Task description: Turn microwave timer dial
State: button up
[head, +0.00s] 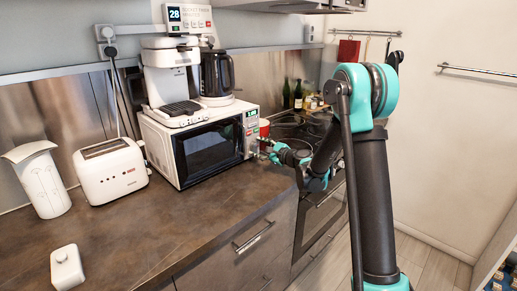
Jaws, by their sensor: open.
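A white microwave (205,146) with a dark door window stands on the brown counter, its front turned to the lower right. Its control panel (251,128) at the right end of the front has a small green-lit display. The timer dial is too small to make out, and my gripper hides part of the lower panel. My gripper (268,148) is at the panel's lower right, with its fingers toward it. It is open. I cannot tell whether a finger touches the panel.
A coffee machine (168,72) stands on the microwave. A white toaster (110,169) and a white container (40,181) are to the left. A stove with a pot (290,143) lies beyond my gripper. The counter (165,220) in front is mostly clear; drawers with handles (254,236) are below.

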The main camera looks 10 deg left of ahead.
jog(key=v, duration=1.2)
jog(key=shift+d, duration=0.1)
jog(key=shift+s+d+n, duration=0.15)
jog(key=shift+s+n, duration=0.2)
jog(key=shift+n, duration=0.05)
jog(key=s+d+f+n+g+h, duration=0.2)
jog(key=s+d+f+n+h, duration=0.1)
jog(key=s+d+n+h, duration=0.6)
jog(key=s+d+f+n+g+h, duration=0.3)
jog(key=s+d+n, duration=0.4)
jog(key=s+d, duration=0.55)
jog(key=s+f+g+h, duration=0.1)
jog(key=s+f, duration=0.6)
jog(key=s, duration=0.4)
jog(key=shift+d, duration=0.4)
